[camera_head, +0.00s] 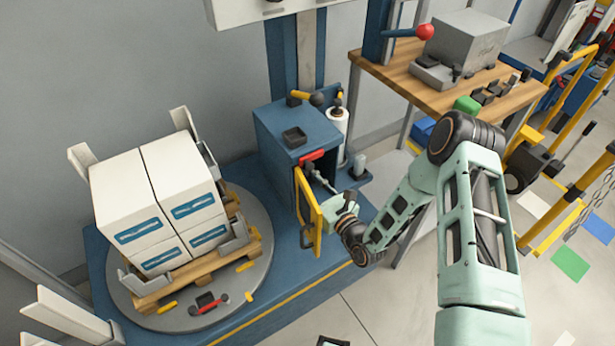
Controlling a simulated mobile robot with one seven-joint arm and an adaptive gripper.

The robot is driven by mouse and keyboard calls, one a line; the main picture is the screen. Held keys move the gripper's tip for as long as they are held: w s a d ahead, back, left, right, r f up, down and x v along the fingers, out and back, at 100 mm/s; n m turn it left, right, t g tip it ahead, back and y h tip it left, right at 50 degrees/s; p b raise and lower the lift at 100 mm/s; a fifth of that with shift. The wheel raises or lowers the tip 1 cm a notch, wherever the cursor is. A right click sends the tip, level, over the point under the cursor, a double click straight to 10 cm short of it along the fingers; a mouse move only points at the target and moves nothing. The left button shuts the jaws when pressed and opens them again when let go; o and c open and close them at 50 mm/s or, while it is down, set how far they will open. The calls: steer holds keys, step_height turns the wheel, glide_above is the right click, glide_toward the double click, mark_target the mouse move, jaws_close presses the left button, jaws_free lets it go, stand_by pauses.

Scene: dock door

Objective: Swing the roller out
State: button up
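The blue machine carriage (283,135) stands beside the turntable, with a dark opening on its right side. A yellow frame (308,212) stands swung out at the front edge of this opening. A red handle (312,155) shows at the opening's top. A white upright roll (337,127) stands behind the carriage. I cannot tell which part is the roller; it may be hidden inside the opening. My gripper (318,180) is at the opening, just right of the yellow frame. Its fingers are small and partly hidden, so I cannot tell if they hold anything.
White boxes (160,205) sit on a wooden pallet on the grey turntable (262,262) at left. A wooden bench (397,84) with a grey box stands behind my arm. Yellow rails (575,190) are at right. Open floor lies at the front.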

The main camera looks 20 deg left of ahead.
jaws_close()
